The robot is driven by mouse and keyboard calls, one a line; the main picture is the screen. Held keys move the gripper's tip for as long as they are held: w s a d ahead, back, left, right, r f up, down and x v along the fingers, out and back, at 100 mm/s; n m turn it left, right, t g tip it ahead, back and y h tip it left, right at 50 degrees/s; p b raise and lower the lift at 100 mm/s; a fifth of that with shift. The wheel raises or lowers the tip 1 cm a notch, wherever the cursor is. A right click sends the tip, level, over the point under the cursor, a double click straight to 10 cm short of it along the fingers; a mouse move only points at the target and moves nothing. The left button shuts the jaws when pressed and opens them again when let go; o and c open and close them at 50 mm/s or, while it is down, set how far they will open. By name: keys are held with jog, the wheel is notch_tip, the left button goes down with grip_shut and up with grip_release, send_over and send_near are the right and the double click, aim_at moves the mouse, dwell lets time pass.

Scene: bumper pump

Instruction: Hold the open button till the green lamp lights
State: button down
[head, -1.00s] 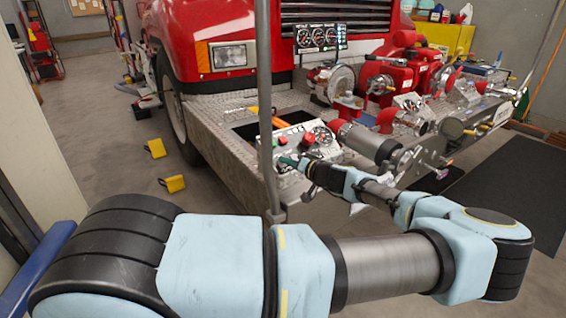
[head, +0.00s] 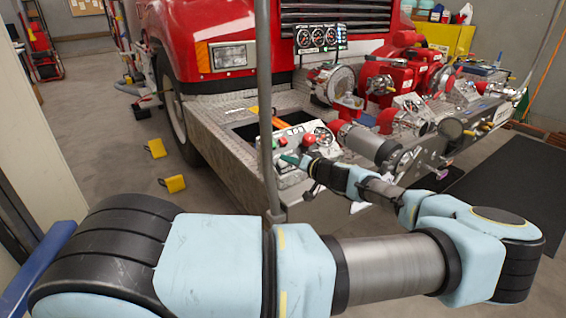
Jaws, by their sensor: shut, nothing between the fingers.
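A pale control panel (head: 290,170) with a dial sits on the truck's bumper. Whether the tips touch the panel or a button cannot be told. The gripper and the vertical pole hide part of the panel. I cannot make out a lit green lamp on the panel.
A grey vertical pole (head: 265,100) stands in front of the bumper, close to my gripper. A large hose fitting (head: 362,142) lies right of the panel. A gauge board (head: 320,38) stands behind. Yellow wheel chocks (head: 173,184) lie on the floor at left.

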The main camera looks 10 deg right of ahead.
jog(key=shift+s+r, duration=0.1)
jog(key=shift+r, duration=0.1)
jog(key=r, duration=0.1)
jog(key=s+r+p, duration=0.1)
jog(key=s+d+r, duration=0.1)
jog(key=r, duration=0.1)
jog(key=shift+s+p, duration=0.15)
jog(key=shift+p, duration=0.25)
jog(key=shift+s+d, duration=0.1)
jog(key=shift+d, duration=0.05)
